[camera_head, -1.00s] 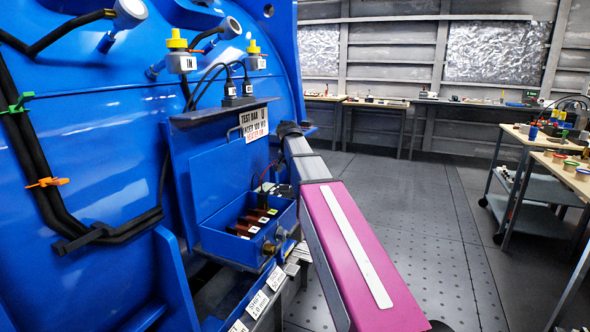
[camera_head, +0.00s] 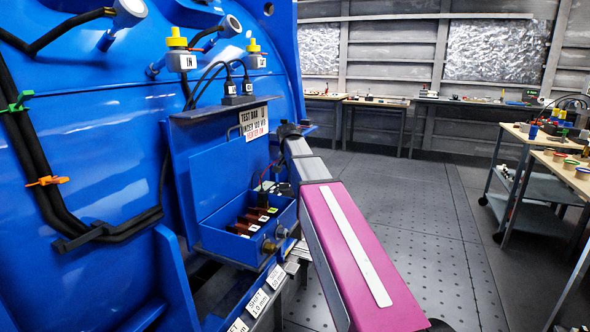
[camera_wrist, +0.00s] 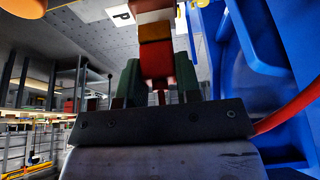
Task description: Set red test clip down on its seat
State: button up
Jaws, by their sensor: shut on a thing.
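My gripper (camera_wrist: 158,82) shows in the wrist view, with dark green fingers on both sides of a red piece, the red test clip (camera_wrist: 157,62). An orange-brown block (camera_wrist: 155,32) lies just beyond the clip; I cannot tell whether they touch. A red lead (camera_wrist: 285,115) runs off at the right. In the head view my gripper is small and dark at the right end of an open blue terminal box (camera_head: 216,240), mostly hidden by my arm. The clip cannot be made out there. The clip's seat cannot be told apart.
Several brown terminal blocks (camera_head: 240,228) with pale labels sit in the box. A test bar sign (camera_head: 254,124) hangs above. The blue motor housing (camera_head: 80,150) fills the left. Open floor (camera_head: 400,200) lies at the right.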

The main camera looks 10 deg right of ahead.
jog(key=shift+f, duration=0.95)
jog(key=o, duration=1)
jog(key=v, duration=1)
jog(key=shift+r, duration=0.4)
jog(key=shift+s, duration=0.15)
